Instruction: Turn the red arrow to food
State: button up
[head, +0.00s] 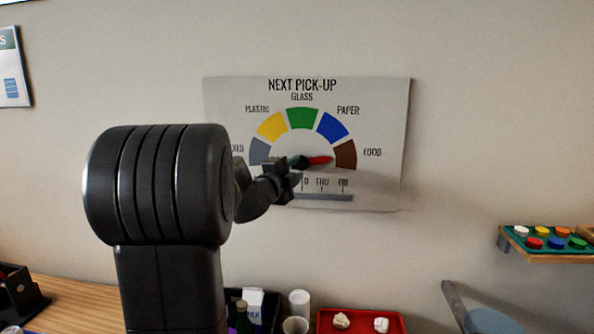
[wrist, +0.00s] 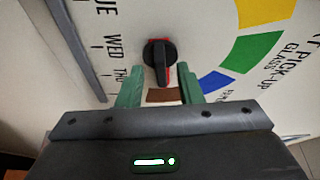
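The white dial board (head: 390,100) titled NEXT PICK-UP hangs on the wall, with coloured segments for plastic, glass, paper and food. The red arrow (head: 320,160) points right, at the brown food segment (head: 346,153). In the wrist view, the black knob (wrist: 158,55) shows red edges of the arrow, and the brown segment (wrist: 165,96) lies below it. My gripper (head: 297,163) is in front of the dial centre. In the wrist view its green fingers (wrist: 163,75) are apart, with the knob just beyond their tips and a gap on each side. My arm hides the board's left part.
A shelf (head: 565,258) with coloured buttons juts from the wall at right. Below are a red tray (head: 345,322) with crumpled white pieces, white cups (head: 299,302), a dark crate (head: 268,318) with a bottle, and a wooden counter (head: 85,305). The wall around the board is clear.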

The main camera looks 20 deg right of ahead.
jog(key=b+v, duration=0.2)
jog(key=v, duration=1)
jog(key=shift+s, duration=0.15)
jog(key=p+x, duration=0.2)
jog(key=x, duration=1.1)
jog(key=shift+w+d+p, duration=0.3)
jog(key=shift+p, duration=0.05)
jog(key=shift+s+a, duration=0.1)
jog(key=shift+a, duration=0.05)
